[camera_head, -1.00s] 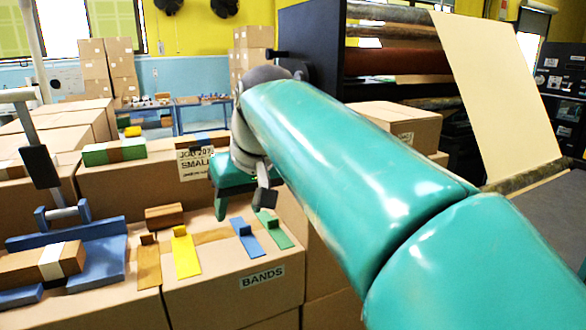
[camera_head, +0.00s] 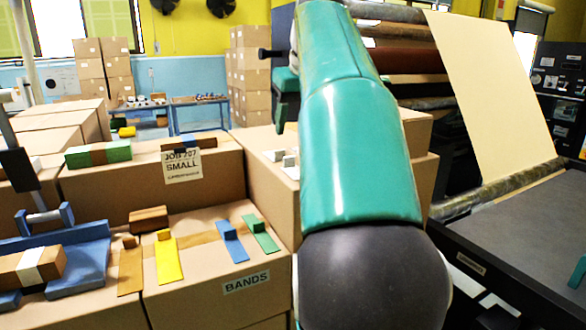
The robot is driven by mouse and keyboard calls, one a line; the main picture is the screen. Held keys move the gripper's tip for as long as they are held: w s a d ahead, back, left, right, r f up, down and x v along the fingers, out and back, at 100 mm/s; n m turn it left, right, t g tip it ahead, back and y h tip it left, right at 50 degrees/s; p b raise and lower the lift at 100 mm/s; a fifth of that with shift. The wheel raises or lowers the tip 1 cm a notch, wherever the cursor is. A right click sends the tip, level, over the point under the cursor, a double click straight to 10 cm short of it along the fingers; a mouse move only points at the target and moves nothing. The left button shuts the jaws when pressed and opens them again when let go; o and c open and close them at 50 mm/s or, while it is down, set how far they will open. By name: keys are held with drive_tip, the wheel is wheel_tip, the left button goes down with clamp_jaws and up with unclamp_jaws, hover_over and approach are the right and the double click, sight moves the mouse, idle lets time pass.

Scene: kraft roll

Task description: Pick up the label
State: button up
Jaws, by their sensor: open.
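A white label reading "JOB 207 SMALL" (camera_head: 182,166) is on the front of a cardboard box at the centre left. Another white label reading "BANDS" (camera_head: 247,281) is on the front of the nearer box. Small pale pieces (camera_head: 276,155) lie on a box just left of my arm; I cannot tell what they are. My gripper (camera_head: 285,100) shows only in part at the left edge of my raised teal arm, above and beyond the boxes. Its fingertips are mostly hidden, and I see nothing held in it.
Yellow (camera_head: 168,260), blue (camera_head: 232,241) and green (camera_head: 261,234) pieces lie on the near box. A blue fixture (camera_head: 85,262) holds a brown block at left. A kraft paper roll machine (camera_head: 490,90) stands at right with a dark table (camera_head: 520,225). My arm covers the centre.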

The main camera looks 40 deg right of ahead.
sight(287, 167)
drive_tip(key=x, duration=0.4)
drive_tip(key=shift+w+f, duration=0.15)
drive_tip(key=x, duration=0.5)
drive_tip(key=shift+d, duration=0.2)
drive_tip(key=c, duration=1.1)
